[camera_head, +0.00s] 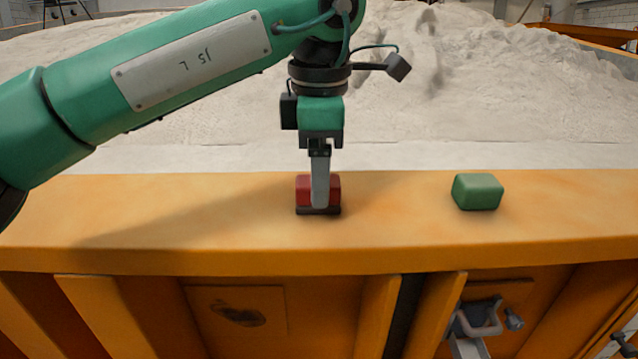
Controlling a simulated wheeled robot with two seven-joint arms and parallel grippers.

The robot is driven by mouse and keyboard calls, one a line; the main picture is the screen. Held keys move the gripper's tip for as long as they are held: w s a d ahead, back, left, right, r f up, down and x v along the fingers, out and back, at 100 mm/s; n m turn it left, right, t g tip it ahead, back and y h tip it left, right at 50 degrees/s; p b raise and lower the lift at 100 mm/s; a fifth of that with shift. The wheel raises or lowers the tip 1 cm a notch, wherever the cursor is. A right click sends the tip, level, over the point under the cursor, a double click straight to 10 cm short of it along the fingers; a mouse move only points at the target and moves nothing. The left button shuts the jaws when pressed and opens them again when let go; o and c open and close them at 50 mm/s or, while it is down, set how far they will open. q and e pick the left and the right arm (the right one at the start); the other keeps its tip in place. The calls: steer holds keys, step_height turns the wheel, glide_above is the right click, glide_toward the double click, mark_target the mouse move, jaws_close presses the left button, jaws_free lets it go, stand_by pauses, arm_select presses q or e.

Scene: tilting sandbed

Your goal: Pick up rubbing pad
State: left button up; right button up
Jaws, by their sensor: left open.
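A red block with a dark base, which looks like the rubbing pad (302,188), lies on the flat top of the orange rim. My left gripper (320,200) points straight down at it. One grey finger shows in front of the block's middle and reaches to about its dark base. The gripper is seen edge-on, so its other finger is hidden. The jaws are open around or beside the block; I cannot tell if they touch it. The block sits flat on the rim. My right gripper is not in view.
A green block (478,192) lies on the orange rim (400,225) to the right, with clear rim between. Pale sand (510,90) fills the bed behind. A grey metal fitting (480,318) shows on the bed's front wall at the lower right.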

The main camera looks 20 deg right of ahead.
arm_select(q)
steer(key=shift+w+f+p, duration=0.25)
steer(key=shift+f+p, duration=0.1)
steer(key=shift+f, duration=0.7)
steer(key=shift+w+f, duration=0.1)
steer(key=shift+f, duration=0.3)
steer(key=shift+c, duration=0.7)
steer(key=c, duration=0.9)
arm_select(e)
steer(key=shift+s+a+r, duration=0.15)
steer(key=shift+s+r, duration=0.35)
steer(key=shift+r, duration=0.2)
arm_select(q)
steer(key=shift+r, duration=0.2)
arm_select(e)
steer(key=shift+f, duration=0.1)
